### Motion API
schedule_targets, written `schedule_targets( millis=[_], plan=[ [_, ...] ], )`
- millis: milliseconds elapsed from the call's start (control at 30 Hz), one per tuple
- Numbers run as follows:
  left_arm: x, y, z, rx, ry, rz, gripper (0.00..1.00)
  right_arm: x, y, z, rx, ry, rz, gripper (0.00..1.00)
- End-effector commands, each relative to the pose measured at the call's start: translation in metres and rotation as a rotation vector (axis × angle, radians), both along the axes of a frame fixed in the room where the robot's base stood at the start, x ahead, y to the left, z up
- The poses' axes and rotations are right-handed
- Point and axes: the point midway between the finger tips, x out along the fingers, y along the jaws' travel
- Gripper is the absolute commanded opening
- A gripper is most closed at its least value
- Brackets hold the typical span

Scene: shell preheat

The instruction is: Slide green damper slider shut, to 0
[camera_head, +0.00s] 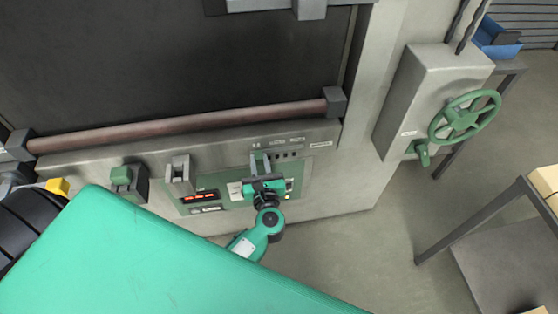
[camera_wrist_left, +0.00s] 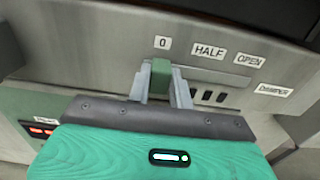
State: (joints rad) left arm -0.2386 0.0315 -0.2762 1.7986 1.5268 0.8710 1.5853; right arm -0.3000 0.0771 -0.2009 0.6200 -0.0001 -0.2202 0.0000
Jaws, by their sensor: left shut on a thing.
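The green damper slider (camera_wrist_left: 161,78) shows in the left wrist view as a small green block below the 0 label (camera_wrist_left: 163,44). It stands at the left end of its row, with the HALF label (camera_wrist_left: 208,51) and the OPEN label (camera_wrist_left: 249,60) to its right. My left gripper (camera_wrist_left: 161,84) has one finger on each side of the slider and is shut on it. In the head view my left gripper (camera_head: 260,160) reaches up to the panel, and the slider is mostly hidden there. My right gripper is in neither view.
A long reddish handle bar (camera_head: 180,126) runs above the panel. A green handwheel (camera_head: 464,117) is at the right. Floor is clear between panel and right-hand table.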

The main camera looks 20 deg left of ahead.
Motion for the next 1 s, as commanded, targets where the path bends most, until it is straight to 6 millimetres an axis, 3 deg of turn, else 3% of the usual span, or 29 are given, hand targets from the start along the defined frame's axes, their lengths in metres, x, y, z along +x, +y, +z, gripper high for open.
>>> schedule_targets(
  millis=[367, 400, 500, 833, 1000],
  plan=[
    [-0.005, 0.007, -0.001, 0.001, 0.003, 0.003, 0.00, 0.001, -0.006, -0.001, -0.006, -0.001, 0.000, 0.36],
    [-0.005, 0.007, -0.001, 0.001, 0.003, 0.003, 0.25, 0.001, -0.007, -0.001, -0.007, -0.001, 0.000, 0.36],
    [-0.005, 0.007, -0.001, 0.002, 0.003, 0.003, 0.44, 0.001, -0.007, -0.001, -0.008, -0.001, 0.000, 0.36],
    [-0.006, 0.004, -0.001, 0.000, 0.001, 0.000, 0.44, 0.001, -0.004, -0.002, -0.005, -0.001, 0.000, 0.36],
    [-0.024, -0.008, -0.005, -0.002, 0.002, 0.000, 0.44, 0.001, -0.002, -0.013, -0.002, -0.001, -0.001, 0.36]
  ],
)
